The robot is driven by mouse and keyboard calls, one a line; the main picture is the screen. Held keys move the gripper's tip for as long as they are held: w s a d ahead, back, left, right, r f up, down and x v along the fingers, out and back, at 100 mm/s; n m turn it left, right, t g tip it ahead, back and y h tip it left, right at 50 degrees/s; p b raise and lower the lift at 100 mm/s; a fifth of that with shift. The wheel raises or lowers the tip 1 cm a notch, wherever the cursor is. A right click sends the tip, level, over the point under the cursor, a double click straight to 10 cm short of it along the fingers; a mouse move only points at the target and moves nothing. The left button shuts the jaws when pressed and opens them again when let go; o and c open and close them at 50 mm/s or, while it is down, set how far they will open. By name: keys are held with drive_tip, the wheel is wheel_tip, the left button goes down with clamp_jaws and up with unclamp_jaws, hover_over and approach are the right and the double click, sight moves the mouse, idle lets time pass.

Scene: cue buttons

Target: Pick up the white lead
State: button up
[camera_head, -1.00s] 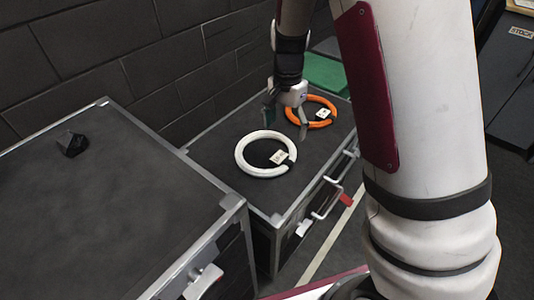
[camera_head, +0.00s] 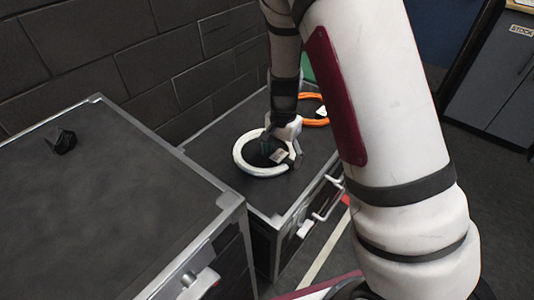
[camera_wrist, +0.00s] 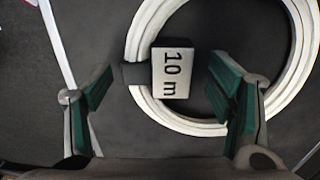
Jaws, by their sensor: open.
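The white lead (camera_head: 243,160) is a coiled ring lying flat on the dark top of the right-hand case. It also shows in the wrist view (camera_wrist: 306,62), with a white tag (camera_wrist: 171,73) reading "10 m" and a dark band beside the tag. My gripper (camera_head: 281,158) is at the right side of the ring in the head view and covers part of it. In the wrist view my gripper (camera_wrist: 160,88) has its two green-padded fingers apart, one on each side of the tag. Whether the fingers touch the lead cannot be told.
An orange coiled lead (camera_head: 318,122) lies behind on the same case (camera_head: 222,128), partly hidden by my arm. A larger case (camera_head: 110,215) stands at left with a small black object (camera_head: 62,141) on it. A dark block wall (camera_head: 150,60) runs behind both.

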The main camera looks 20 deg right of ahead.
drive_tip(key=shift+c, duration=0.5)
drive_tip(key=shift+r, duration=0.1)
clamp_jaws()
drive_tip(key=shift+r, duration=0.15)
drive_tip(key=shift+r, duration=0.25)
wheel_tip(320, 180, up, 3)
drive_tip(key=shift+f+p, duration=0.1)
drive_tip(key=shift+p, duration=0.55)
drive_tip(key=s+d+r+p, duration=0.1)
drive_tip(key=s+d, duration=0.8)
drive_tip(key=s, duration=0.4)
drive_tip(key=shift+s+r, duration=0.15)
drive_tip(key=shift+r, duration=0.05)
